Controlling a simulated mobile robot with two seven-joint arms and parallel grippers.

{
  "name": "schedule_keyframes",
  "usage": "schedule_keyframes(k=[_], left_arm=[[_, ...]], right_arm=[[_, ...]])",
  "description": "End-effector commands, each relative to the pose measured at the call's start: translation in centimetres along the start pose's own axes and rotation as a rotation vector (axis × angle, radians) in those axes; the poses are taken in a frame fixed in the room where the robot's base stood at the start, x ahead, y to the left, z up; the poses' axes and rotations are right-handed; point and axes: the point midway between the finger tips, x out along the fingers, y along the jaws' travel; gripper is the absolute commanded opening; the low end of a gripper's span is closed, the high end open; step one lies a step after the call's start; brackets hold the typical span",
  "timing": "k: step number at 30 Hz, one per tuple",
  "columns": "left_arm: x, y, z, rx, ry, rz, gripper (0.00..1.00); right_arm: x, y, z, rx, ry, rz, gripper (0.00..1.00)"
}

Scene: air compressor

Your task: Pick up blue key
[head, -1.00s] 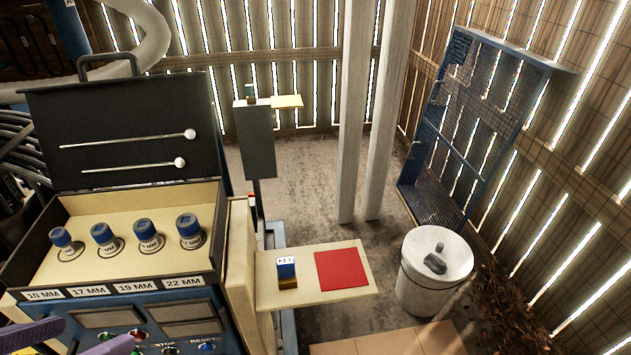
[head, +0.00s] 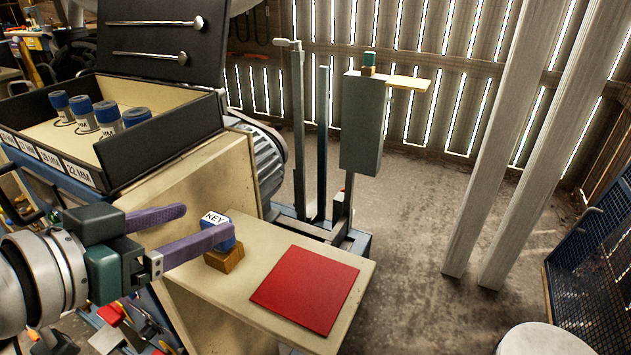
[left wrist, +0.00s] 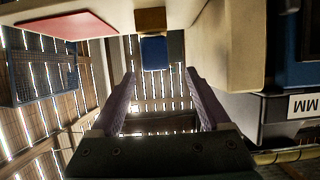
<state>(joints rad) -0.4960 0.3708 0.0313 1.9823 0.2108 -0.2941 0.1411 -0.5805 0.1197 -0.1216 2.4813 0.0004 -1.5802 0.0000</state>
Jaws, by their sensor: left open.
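The blue key (head: 214,219), labelled KEY, stands upright in a small wooden block (head: 224,259) on the beige side shelf. My left gripper (head: 207,220) is open and empty, with two purple fingers reaching toward the key from the left. In the head view the nearer finger covers part of the key. In the left wrist view the blue key (left wrist: 154,53) appears just past the fingertips, in line with the gap between the open fingers (left wrist: 160,76). The key's block (left wrist: 150,20) shows above it there. My right gripper is not in view.
A red square (head: 306,289) lies on the shelf (head: 255,236), right of the key. The socket case (head: 160,160) stands to the left. A grey box on a post (head: 361,125) rises behind the shelf. Two white posts stand at the right, with open floor before them.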

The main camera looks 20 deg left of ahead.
Motion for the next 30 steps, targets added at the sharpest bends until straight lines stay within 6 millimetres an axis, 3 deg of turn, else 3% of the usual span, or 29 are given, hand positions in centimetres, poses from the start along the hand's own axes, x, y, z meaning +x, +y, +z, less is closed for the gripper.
schedule_keyframes(k=[8, 16, 25, 30], left_arm=[[2.7, 0.1, 0.3, -0.001, -0.001, 0.000, 0.80], [6.6, 0.5, 1.0, 0.000, 0.000, 0.000, 0.80], [7.2, 0.5, 0.9, 0.001, -0.003, 0.001, 0.80], [7.2, 0.5, 0.9, 0.001, -0.002, 0.001, 0.63]], right_arm=[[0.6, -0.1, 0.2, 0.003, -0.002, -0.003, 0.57], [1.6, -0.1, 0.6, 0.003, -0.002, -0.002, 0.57], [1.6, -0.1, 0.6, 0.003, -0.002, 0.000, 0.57], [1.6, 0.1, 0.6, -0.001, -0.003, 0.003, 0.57]])
